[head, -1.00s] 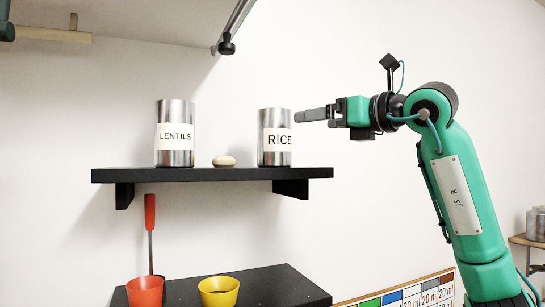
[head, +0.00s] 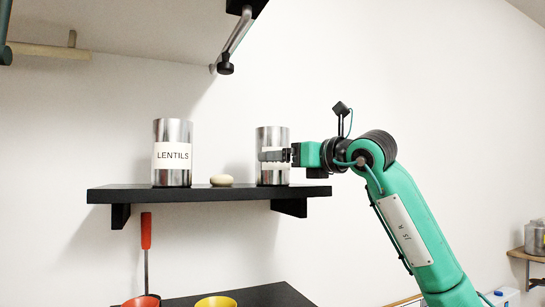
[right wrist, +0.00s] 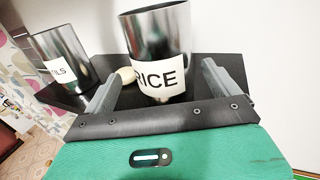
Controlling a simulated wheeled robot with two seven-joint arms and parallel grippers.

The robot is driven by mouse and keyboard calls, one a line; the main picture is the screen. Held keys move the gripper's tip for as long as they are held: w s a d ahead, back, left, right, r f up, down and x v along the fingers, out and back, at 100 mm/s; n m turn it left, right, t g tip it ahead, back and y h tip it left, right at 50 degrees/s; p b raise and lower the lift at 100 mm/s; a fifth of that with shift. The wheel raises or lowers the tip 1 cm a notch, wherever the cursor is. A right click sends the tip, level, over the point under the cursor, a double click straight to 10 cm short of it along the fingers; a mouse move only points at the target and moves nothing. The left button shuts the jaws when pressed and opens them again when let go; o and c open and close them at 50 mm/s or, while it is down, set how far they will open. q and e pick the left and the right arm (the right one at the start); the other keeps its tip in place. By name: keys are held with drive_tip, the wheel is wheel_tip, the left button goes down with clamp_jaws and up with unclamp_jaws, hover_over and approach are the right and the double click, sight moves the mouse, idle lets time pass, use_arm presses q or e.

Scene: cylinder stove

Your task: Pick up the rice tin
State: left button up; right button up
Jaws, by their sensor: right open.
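The rice tin (head: 273,138) is a shiny metal cylinder with a white label, upright at the right end of the black wall shelf (head: 130,192). In the right wrist view the tin (right wrist: 158,38) reads RICE. My right gripper (head: 268,155) is at the tin's mid height, and a finger covers most of the label in the head view. In the right wrist view the gripper (right wrist: 157,76) is open, with one finger on each side of the tin and visible gaps. Contact cannot be seen. My left gripper is not in view.
A lentils tin (head: 172,150) stands upright on the left of the shelf. A pale rounded stone-like object (head: 221,180) lies between the tins. Red (head: 142,301) and yellow (head: 216,301) bowls are below. A rod with a dark knob (head: 226,68) hangs above.

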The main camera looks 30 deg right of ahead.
drive_tip(key=p+x, duration=0.3)
drive_tip(key=x, duration=0.1)
drive_tip(key=shift+w+d+f+p, duration=0.1)
drive_tip(key=shift+w+p, duration=0.15)
drive_tip(key=shift+p, duration=0.1)
drive_tip(key=shift+w+f, duration=0.1)
drive_tip(key=shift+w, duration=0.2)
drive_tip(key=shift+s, duration=0.1)
drive_tip(key=c, duration=1.3)
wheel_tip(320, 180, up, 2)
drive_tip(key=shift+b, duration=0.35)
drive_tip(key=shift+r+b, duration=1.4)
drive_tip(key=shift+r, duration=7.65)
